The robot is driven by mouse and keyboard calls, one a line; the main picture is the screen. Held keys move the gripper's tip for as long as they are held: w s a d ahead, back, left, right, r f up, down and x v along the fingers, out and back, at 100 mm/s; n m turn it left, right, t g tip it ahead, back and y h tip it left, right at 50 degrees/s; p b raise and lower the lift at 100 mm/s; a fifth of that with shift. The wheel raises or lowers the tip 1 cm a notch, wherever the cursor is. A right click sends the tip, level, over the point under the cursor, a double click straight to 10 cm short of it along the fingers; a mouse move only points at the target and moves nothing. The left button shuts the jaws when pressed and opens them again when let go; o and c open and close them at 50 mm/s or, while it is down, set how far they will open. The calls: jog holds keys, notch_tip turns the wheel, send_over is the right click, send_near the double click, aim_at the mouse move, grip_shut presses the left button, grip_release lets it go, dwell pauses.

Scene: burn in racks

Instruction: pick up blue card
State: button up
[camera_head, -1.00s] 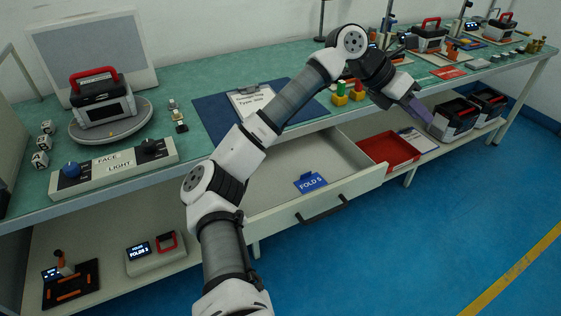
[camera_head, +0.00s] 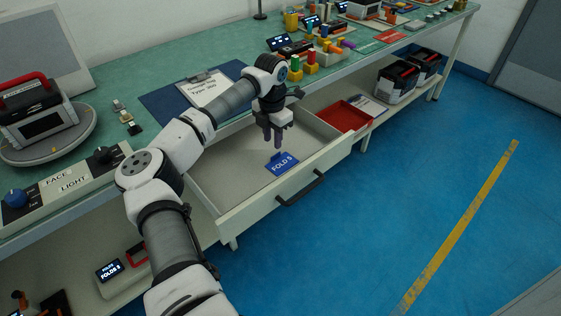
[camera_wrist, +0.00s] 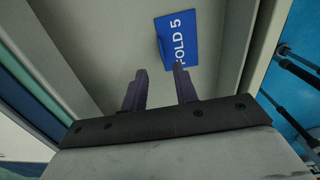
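The blue card (camera_head: 283,163), marked "FOLD 5", lies in the open drawer (camera_head: 232,206), near its front wall. In the wrist view the card (camera_wrist: 177,38) lies beyond the fingertips, a little to the right of the middle, and the right finger's tip is close to its lower edge in the picture. My gripper (camera_head: 273,142) points down over the drawer, just behind the card in the head view. In the wrist view my gripper (camera_wrist: 159,70) has its two purple fingers apart with nothing between them. I cannot tell its exact height above the card.
The drawer's front wall with a black handle (camera_head: 301,188) stands close to the card. A red tray (camera_head: 343,116) is to the right. The workbench (camera_head: 120,75) is above and behind, holding a clipboard (camera_head: 208,88) and several coloured blocks. The rest of the drawer floor is bare.

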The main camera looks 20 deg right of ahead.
aim_at(282, 161)
jog(key=shift+d+f+p, duration=0.2)
jog(key=shift+f+p, duration=0.1)
jog(key=shift+f, duration=1.2)
jog(key=shift+d+f+p, duration=0.15)
jog(key=shift+f+p, duration=0.15)
jog(key=shift+f, duration=1.2)
jog(key=shift+s, duration=0.1)
grip_shut()
